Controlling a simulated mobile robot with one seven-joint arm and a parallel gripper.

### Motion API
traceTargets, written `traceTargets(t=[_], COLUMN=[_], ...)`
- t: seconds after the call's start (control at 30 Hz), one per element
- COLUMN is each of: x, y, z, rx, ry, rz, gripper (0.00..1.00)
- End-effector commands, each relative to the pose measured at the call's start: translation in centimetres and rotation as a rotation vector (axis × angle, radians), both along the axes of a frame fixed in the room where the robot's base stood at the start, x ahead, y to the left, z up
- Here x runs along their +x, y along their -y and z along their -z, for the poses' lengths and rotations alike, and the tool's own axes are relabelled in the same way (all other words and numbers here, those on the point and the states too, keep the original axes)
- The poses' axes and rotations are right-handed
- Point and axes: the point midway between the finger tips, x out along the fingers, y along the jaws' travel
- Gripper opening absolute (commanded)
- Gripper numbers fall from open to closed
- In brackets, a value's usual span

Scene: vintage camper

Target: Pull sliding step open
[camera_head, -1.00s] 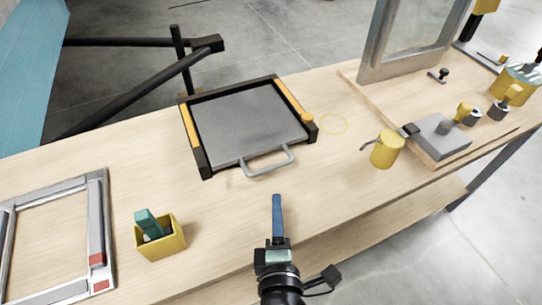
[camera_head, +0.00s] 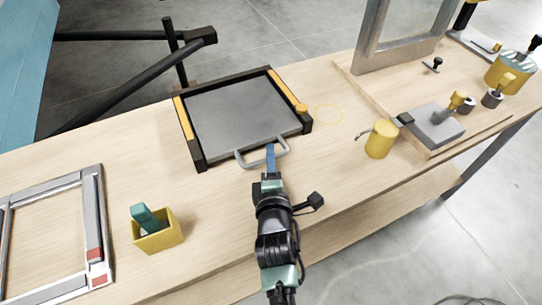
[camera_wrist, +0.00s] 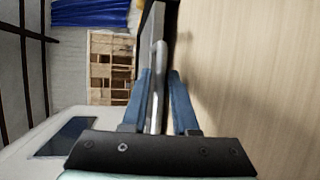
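The sliding step is a flat grey panel (camera_head: 243,115) in a black frame with yellow side rails, lying on the wooden bench. Its grey bar handle (camera_head: 262,155) sticks out from the near edge. My gripper (camera_head: 270,158) is at the handle, its blue fingers reaching over it in the head view. In the wrist view the handle bar (camera_wrist: 157,85) lies between the two blue fingers (camera_wrist: 162,100). A narrow gap shows beside the bar, so the fingers look open around it. The panel sits inside its frame.
A yellow box with a teal item (camera_head: 158,232) and a grey metal frame (camera_head: 92,235) are at the left. A yellow mug (camera_head: 380,139) and a grey block fixture (camera_head: 434,125) stand at the right. The bench (camera_head: 225,205) is clear in front of the step.

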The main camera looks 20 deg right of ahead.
Motion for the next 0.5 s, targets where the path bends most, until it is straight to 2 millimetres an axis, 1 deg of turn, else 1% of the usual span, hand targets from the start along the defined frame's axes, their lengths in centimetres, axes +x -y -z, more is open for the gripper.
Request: traceTargets(t=[0.3,0.43,0.47,0.5], x=[0.21,0.19,0.19,0.2], y=[0.08,0.07,0.07,0.06], z=[0.03,0.03,0.03,0.03], rx=[0.001,0.001,0.001,0.001], ry=[0.0,0.0,0.0,0.0], rz=[0.0,0.0,0.0,0.0], gripper=[0.27,0.04,0.0,0.0])
